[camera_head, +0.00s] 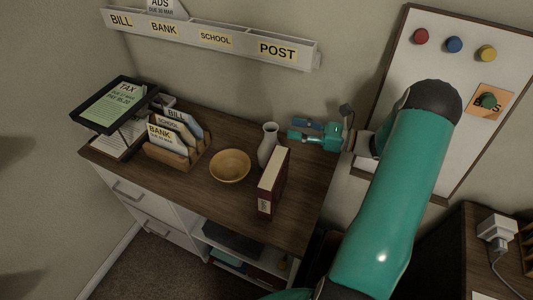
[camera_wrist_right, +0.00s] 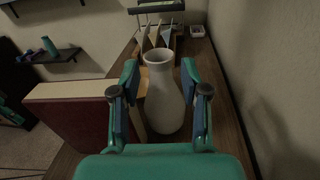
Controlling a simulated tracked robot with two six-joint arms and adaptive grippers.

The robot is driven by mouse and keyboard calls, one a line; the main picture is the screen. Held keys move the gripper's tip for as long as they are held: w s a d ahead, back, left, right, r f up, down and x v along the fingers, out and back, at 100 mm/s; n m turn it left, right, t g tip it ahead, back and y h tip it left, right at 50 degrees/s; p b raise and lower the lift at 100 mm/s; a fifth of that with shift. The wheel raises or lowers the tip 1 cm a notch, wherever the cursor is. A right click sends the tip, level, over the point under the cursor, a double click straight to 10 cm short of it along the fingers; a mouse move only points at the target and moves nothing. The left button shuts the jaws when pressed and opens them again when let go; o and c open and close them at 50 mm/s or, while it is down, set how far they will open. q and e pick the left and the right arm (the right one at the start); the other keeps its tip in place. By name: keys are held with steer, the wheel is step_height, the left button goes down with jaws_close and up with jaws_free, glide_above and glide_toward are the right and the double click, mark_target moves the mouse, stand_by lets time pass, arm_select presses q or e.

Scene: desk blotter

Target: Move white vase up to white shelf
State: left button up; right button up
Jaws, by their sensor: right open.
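The white vase (camera_head: 268,144) stands upright on the brown desk top, behind the book. My right gripper (camera_head: 299,130) is just to its right, with its fingers pointing at it. In the right wrist view the vase (camera_wrist_right: 164,98) appears between the two open fingers (camera_wrist_right: 160,88); I cannot tell whether either touches it. A white shelf (camera_head: 222,42) with BILL, BANK, SCHOOL and POST labels is fixed to the wall above the desk. My left gripper is not in view.
A dark red book (camera_head: 272,184) stands upright close in front of the vase. A wooden bowl (camera_head: 230,166) is left of it. A letter rack (camera_head: 176,146) and a black tray (camera_head: 113,105) are farther left. A whiteboard (camera_head: 440,70) hangs at right.

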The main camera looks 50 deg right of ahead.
mark_target(271, 137)
steer(key=w+a+f, duration=0.1)
steer(key=w+f, duration=0.1)
steer(key=w+a+f+p, duration=0.1)
steer(key=w, duration=0.1)
steer(key=w+a+f+p, duration=0.1)
steer(key=w+f, duration=0.1)
steer(key=w, duration=0.1)
steer(key=shift+w+a+f, duration=0.1)
steer(key=shift+f, duration=0.2)
jaws_close()
stand_by(0.4)
